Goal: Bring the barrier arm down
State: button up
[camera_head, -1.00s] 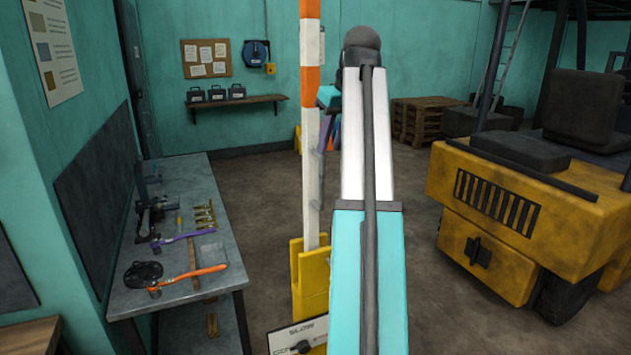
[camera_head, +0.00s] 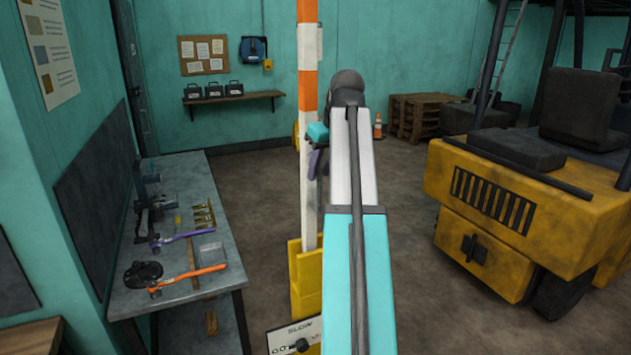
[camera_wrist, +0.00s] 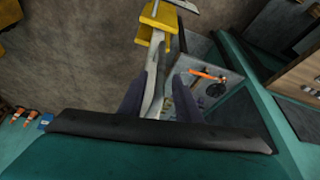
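The barrier arm (camera_head: 309,130) is a white and orange striped pole standing upright from a yellow post (camera_head: 306,280). In the wrist view the pale pole (camera_wrist: 153,85) runs away from my fingers to the yellow post (camera_wrist: 155,22). My gripper (camera_head: 314,165) is at the pole's right edge, partly hidden behind my own arm. In the wrist view my gripper (camera_wrist: 160,82) is open, with two dark purple-grey fingers apart and the pole showing between them. I cannot tell whether the fingers touch it.
A workbench (camera_head: 135,300) with tools stands left of the post. A yellow forklift (camera_head: 520,215) stands at the right. A sign marked SLOW (camera_head: 293,337) is at the post's front. Pallets (camera_head: 415,115) and an orange cone (camera_head: 378,127) are at the back.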

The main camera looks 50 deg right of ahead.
jog(key=p, duration=0.2)
send_over(316, 208)
jog(key=shift+f, duration=2.65)
grip_shut()
